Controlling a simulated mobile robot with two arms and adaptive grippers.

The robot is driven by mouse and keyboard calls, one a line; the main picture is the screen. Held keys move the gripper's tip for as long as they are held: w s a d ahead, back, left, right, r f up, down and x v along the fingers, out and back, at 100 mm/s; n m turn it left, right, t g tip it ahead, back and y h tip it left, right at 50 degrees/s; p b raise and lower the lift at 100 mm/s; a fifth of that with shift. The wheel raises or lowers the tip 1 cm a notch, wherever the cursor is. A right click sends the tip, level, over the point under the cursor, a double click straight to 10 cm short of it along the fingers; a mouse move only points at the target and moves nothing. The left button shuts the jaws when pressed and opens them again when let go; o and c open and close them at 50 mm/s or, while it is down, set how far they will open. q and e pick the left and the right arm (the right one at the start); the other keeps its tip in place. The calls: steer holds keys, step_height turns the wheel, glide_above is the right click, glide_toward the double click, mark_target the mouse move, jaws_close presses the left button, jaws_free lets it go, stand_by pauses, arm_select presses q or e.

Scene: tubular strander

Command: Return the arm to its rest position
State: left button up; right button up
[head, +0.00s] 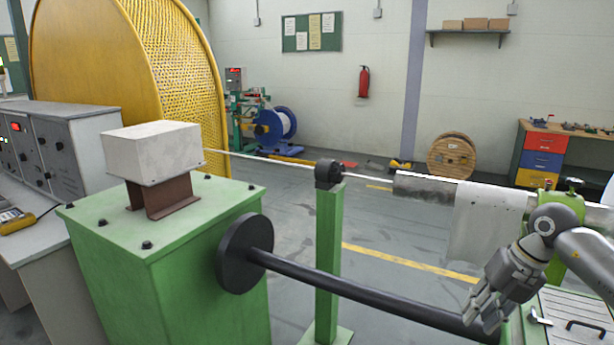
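My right gripper (484,312) is at the lower right of the head view, with its grey arm coming in from the right edge. Its fingers point down and to the left, near the far end of the black shaft (365,296). The fingers look spread, and I see nothing held between them. I cannot tell whether they touch the shaft. A grey-white cloth (484,222) hangs over the tube (423,188) just above and left of the gripper. My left gripper is out of view.
A green machine housing (165,265) with a white box (152,152) stands at the left. A green post (328,255) carries a wire guide. A green clamp (566,205) and a lidded panel (575,318) are beside my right arm. Open floor lies behind the shaft.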

steer(key=a+n+t+y, duration=0.2)
steer(key=a+y, duration=0.7)
steer(key=a, duration=1.4)
steer(key=s+a+r+m+t+y, duration=0.1)
steer(key=a+r+m+t+y, duration=0.45)
steer(key=r+t, duration=0.2)
steer(key=d+f+m+t+h, duration=0.3)
steer(key=d+m+t+h, duration=0.7)
steer(key=m, duration=0.6)
steer(key=s+d+f+m+g+h, duration=0.3)
steer(key=s+f+m+g+h, duration=0.1)
steer(key=f, duration=0.3)
steer(key=s+d+f+m+g+h, duration=0.2)
steer(key=s+f+m+g+h, duration=0.25)
steer(key=f, duration=0.35)
steer(key=s+f+m+g+y, duration=0.1)
steer(key=s+f+g, duration=0.4)
steer(key=s, duration=0.5)
steer(key=s+f+m+g, duration=0.2)
steer(key=s+f+g, duration=0.3)
steer(key=s, duration=0.5)
step_height(320, 180, down, 29)
steer(key=s, duration=0.3)
steer(key=s+d+f+g, duration=0.1)
steer(key=s+d+f, duration=0.1)
steer(key=s+f, duration=1.3)
steer(key=shift+s+d+n+g, duration=0.2)
steer(key=shift+s+n+g, duration=0.15)
steer(key=shift+s, duration=0.2)
